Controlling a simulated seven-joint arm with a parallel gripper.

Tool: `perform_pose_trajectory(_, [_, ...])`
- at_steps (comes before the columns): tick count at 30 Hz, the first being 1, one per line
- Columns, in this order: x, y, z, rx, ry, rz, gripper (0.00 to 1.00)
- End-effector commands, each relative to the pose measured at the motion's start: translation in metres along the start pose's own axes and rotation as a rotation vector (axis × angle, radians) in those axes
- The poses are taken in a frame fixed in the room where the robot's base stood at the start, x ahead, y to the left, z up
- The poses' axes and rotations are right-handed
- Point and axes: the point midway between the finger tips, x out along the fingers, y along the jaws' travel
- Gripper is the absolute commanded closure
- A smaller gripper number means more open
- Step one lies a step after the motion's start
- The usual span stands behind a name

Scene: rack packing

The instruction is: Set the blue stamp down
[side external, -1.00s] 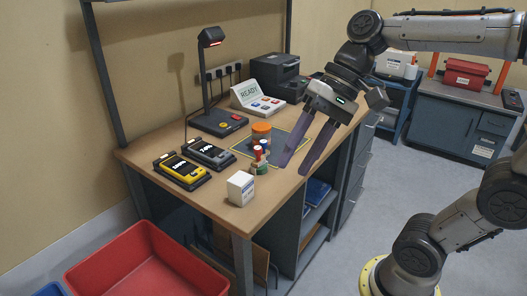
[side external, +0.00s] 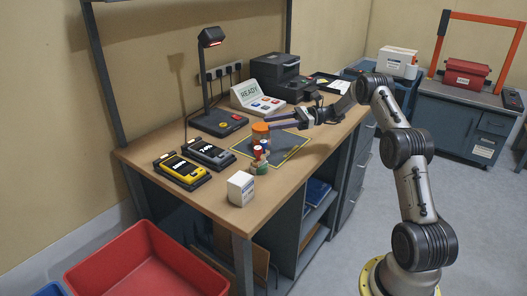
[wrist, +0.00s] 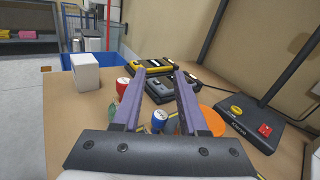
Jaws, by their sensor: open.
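The blue stamp (side external: 264,145) stands beside a red stamp (side external: 257,153) near the mat's front edge; what it rests on is too small to tell. In the wrist view the blue stamp (wrist: 159,119) shows between the two fingers, and the red stamp (wrist: 122,87) is partly hidden behind the left finger. My gripper (side external: 270,126) is low over the mat, its fingers pointing left toward the orange-lidded jar. The fingers (wrist: 159,75) are apart in the wrist view, with nothing clasped between them.
The orange-lidded jar (side external: 261,128) is close behind the stamps. A green item (side external: 262,169) sits just in front of them. A white box (side external: 240,188) stands near the desk's front edge. Two handheld devices (side external: 208,152) lie left. The yellow-edged mat (side external: 290,151) is clear at right.

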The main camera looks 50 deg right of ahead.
Motion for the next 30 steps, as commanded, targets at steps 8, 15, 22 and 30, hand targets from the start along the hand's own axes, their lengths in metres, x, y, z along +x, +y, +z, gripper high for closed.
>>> perform_pose_trajectory(8, [-0.068, 0.005, -0.085, 0.145, -0.023, -0.135, 0.58])
perform_pose_trajectory(15, [-0.041, 0.002, -0.083, 0.144, -0.021, -0.138, 0.58])
perform_pose_trajectory(22, [-0.001, -0.004, -0.083, 0.143, -0.020, -0.139, 0.58])
perform_pose_trajectory(30, [0.016, -0.007, -0.082, 0.142, -0.020, -0.140, 0.58])
